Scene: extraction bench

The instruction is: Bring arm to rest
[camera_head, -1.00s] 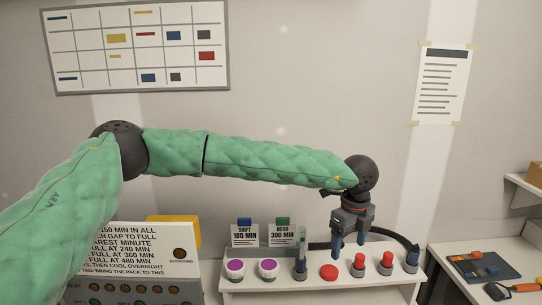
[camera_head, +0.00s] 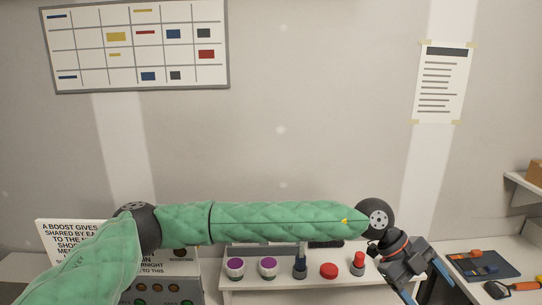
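My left arm, in a green quilted sleeve, reaches across the head view from the left. Its gripper (camera_head: 428,293) is at the lower right, over the right end of the white shelf (camera_head: 322,299). It points down and to the right. Its two blue fingers are apart, with nothing seen between them; the tips are near the bottom edge. My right gripper is out of view.
The shelf holds two purple-topped pots (camera_head: 268,267), a dark holder (camera_head: 300,268), a red button (camera_head: 328,270) and a red-topped piece (camera_head: 358,262). My arm hides the cards behind. An instruction board (camera_head: 75,236) stands left. A side bench (camera_head: 480,252) holds a dark tray (camera_head: 482,266) and an orange-handled tool (camera_head: 520,288).

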